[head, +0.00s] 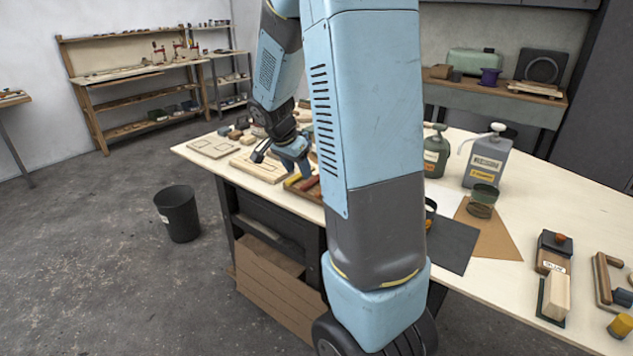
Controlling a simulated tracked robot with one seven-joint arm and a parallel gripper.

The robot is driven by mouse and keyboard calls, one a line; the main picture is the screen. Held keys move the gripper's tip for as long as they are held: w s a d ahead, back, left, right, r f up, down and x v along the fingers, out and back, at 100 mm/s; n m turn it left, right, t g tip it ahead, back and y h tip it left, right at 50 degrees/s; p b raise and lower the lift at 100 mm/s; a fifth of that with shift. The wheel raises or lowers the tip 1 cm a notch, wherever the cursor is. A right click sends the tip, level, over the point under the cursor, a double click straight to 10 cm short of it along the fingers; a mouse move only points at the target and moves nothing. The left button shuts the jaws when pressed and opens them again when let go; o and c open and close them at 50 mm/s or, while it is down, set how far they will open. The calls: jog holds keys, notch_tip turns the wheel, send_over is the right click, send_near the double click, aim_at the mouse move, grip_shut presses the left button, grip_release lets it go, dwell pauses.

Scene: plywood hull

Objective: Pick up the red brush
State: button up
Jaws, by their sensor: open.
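My gripper (278,164) is open above the worktable, left of my large arm link. A wooden tray (297,192) lies below and to the right of it, partly hidden by my arm. In the tray are a yellow-handled item (292,180) and a reddish item (307,184). The reddish item may be the red brush, but it is too small and too covered to be sure. My gripper appears empty.
Pale wooden boards (213,147) lie on the table's left end. A grey jug (487,160) and a green canister (436,152) stand right of my arm. Wooden tools (554,285) lie at the right. A black bin (178,213) stands on the open floor.

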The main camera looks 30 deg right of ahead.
aim_at(307, 184)
jog(key=shift+d+x, duration=0.15)
jog(key=shift+x, duration=1.5)
jog(key=shift+d+x, duration=0.2)
jog(key=shift+x, duration=1.45)
jog(key=shift+r, duration=0.15)
grip_shut()
